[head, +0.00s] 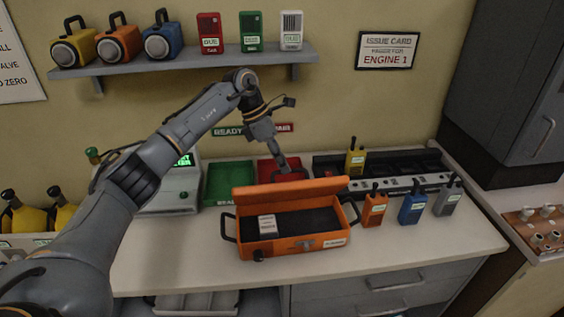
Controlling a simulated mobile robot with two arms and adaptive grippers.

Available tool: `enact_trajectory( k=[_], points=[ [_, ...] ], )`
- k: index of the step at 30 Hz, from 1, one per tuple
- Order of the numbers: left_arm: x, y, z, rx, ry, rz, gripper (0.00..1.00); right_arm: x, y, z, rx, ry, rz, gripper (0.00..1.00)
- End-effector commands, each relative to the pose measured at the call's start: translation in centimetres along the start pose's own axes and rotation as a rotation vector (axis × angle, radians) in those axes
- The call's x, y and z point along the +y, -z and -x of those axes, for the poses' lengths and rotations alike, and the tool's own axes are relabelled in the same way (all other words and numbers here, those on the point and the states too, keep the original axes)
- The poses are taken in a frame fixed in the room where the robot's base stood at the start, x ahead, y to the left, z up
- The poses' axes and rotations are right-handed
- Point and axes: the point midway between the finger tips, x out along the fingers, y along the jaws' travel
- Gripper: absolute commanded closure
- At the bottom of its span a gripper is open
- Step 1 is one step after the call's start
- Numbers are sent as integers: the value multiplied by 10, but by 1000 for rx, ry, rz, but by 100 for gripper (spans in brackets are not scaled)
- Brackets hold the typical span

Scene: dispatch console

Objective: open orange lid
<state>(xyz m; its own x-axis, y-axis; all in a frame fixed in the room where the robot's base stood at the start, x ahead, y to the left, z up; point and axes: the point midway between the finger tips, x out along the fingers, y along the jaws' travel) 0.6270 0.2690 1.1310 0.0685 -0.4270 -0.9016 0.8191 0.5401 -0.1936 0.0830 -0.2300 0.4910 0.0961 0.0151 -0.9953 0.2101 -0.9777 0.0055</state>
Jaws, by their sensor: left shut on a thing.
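The orange case (330,240) stands on the counter with side handles and a front latch. Its orange lid (291,187) is raised at the back, showing the dark interior with a small white-labelled item (267,225) inside on the left. My left gripper (287,172) reaches down from above to the top edge of the lid and is shut on it. The fingertips are small in view and partly hidden by the lid. My right gripper is not in view.
Orange (374,209), blue (411,208) and grey (447,199) radios stand right of the case. A yellow radio (355,160) stands in the black rack (322,165) behind. Green (230,184) and red (266,171) trays lie behind the case. Counter in front is clear.

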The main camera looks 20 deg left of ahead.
Motion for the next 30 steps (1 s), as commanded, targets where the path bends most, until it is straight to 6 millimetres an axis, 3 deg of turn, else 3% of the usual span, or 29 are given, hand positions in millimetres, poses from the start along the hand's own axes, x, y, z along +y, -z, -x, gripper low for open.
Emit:
enact_trajectory(
  k=[1,2,5,20,30],
  points=[
    [3,10,-9,24,2,13,100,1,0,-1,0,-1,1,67],
    [3,10,-9,24,2,13,87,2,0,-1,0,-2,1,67],
    [3,10,-9,22,2,12,67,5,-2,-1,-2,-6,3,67],
    [1,4,2,10,-1,5,66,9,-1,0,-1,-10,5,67],
    [2,4,68,10,-2,7,66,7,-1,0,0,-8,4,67]
  ],
)
